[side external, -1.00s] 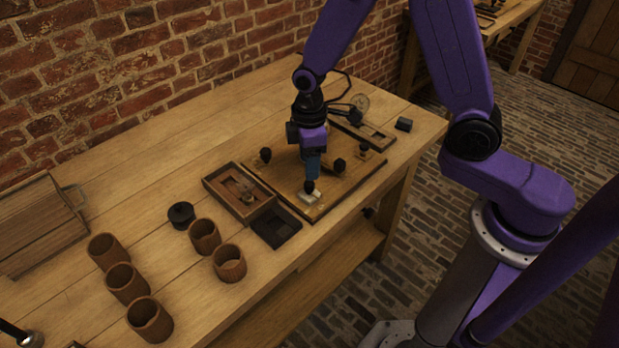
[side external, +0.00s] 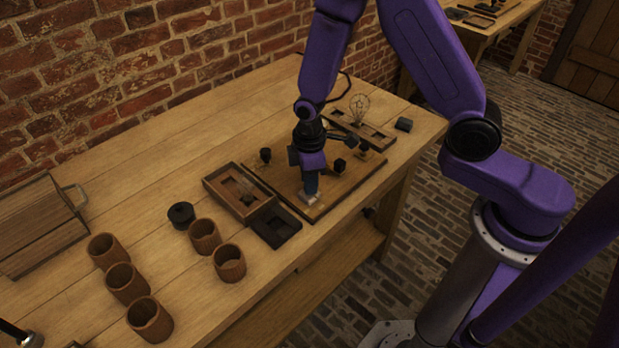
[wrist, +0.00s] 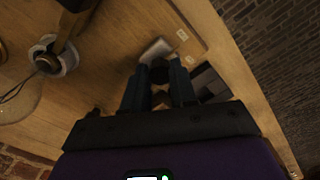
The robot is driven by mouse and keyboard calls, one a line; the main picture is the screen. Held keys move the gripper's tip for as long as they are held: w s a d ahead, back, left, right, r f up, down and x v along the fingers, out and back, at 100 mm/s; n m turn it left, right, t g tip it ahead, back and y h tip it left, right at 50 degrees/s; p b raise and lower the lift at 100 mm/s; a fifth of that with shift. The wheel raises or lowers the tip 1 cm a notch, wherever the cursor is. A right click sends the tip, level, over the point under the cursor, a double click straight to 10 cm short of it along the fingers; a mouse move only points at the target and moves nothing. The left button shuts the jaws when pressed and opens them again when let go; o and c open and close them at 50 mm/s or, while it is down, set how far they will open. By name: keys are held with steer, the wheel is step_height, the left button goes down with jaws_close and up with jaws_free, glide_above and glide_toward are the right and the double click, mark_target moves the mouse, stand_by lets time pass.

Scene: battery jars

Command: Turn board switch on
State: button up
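The wooden board (side external: 345,185) lies on the bench with several small dark knobs on it. Its switch, a pale block (side external: 311,198) with a dark knob, is near the board's front corner. In the wrist view the pale block (wrist: 157,49) lies just beyond my fingertips, and the dark knob (wrist: 158,70) shows between them. My gripper (side external: 310,190) points down at the switch, low over the board, and hides part of it. My fingers (wrist: 158,80) are apart around the knob; whether they press on it I cannot tell.
An open wooden box (side external: 238,207) and a dark tray (side external: 275,224) lie left of the board. A glass bulb (side external: 360,106) rises at a wooden tray (side external: 376,139) behind. Several brown jars (side external: 205,235) and a black round piece (side external: 181,214) stand further left. The bench's front edge is close.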

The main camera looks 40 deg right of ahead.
jaws_close()
steer(key=m, duration=0.5)
steer(key=shift+m, duration=0.4)
steer(key=m, duration=0.5)
steer(key=shift+m, duration=0.7)
steer(key=o, duration=0.8)
jaws_free()
